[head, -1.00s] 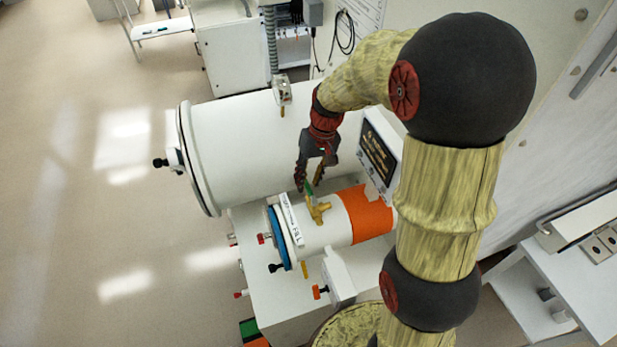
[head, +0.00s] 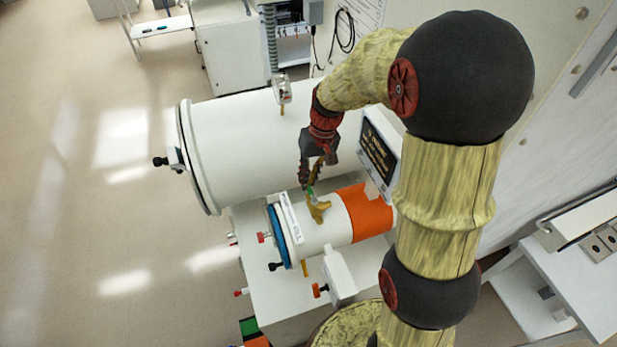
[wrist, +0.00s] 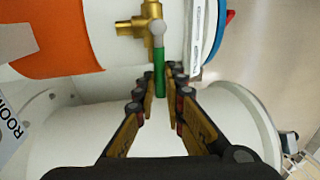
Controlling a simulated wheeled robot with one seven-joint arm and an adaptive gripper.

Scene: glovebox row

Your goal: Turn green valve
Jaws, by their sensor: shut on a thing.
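The green valve handle (wrist: 159,76) stands out from a brass valve body (wrist: 153,27) in the wrist view. In the head view the brass body (head: 318,209) sits on top of the small white cylinder, and only a bit of the green handle (head: 311,190) shows below my fingers. My gripper (wrist: 164,92) is shut on the green handle, with one finger on each side of it. In the head view my gripper (head: 311,179) reaches down to the handle from above, and its fingers partly hide the handle.
The small white cylinder (head: 327,236) has an orange band (head: 366,212) and a blue ring (head: 285,237). A large white cylinder (head: 240,150) lies close beside it, behind my gripper. A dark-faced panel (head: 379,154) stands right of my gripper. Open floor lies left.

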